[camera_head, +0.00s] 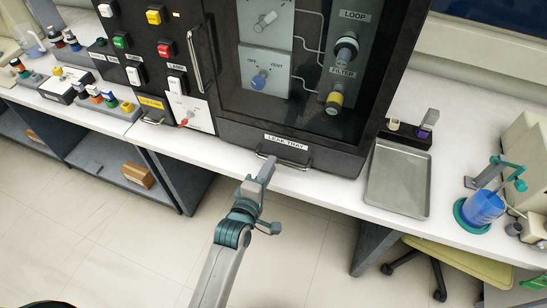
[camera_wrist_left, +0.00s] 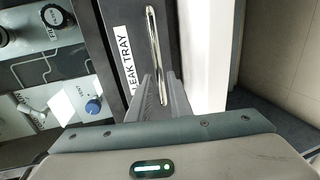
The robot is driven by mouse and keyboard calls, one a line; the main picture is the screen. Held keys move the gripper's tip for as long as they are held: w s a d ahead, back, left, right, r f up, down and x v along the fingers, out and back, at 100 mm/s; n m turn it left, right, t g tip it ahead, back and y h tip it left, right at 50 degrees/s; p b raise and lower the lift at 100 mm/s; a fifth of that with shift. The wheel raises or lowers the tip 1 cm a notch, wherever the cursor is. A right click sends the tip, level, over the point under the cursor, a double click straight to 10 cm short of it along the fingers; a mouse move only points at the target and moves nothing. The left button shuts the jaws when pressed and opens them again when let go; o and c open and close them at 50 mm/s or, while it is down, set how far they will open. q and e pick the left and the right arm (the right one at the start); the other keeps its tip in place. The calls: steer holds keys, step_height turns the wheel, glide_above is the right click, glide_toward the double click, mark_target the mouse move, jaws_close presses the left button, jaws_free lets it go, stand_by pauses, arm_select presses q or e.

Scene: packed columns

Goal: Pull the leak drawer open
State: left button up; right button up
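The leak drawer is the dark panel (camera_head: 240,135) labelled LEAK TRAY at the foot of the black cabinet; its front looks flush with the cabinet. Its thin metal bar handle (camera_head: 295,165) is below the label. The drawer front (camera_wrist_left: 112,22) and handle (camera_wrist_left: 153,45) also show in the left wrist view. My left gripper (camera_head: 268,168) is at the left part of the handle. In the left wrist view, its two fingers (camera_wrist_left: 162,82) stand apart, with the handle's near end between them and small gaps visible. Contact cannot be told. My right gripper is not in view.
The white counter (camera_head: 335,190) runs under the cabinet. A grey metal tray (camera_head: 398,180) and a blue beaker (camera_head: 483,207) stand to the right. A silver vertical handle (camera_head: 194,60) is on the cabinet door. The floor (camera_head: 310,260) before the drawer is clear; a yellow-green chair (camera_head: 465,262) is at lower right.

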arm_select(q)
steer(key=shift+x, duration=1.8)
steer(key=shift+w, duration=0.1)
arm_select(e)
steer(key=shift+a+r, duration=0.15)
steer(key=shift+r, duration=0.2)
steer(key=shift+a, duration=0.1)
arm_select(q)
jaws_close()
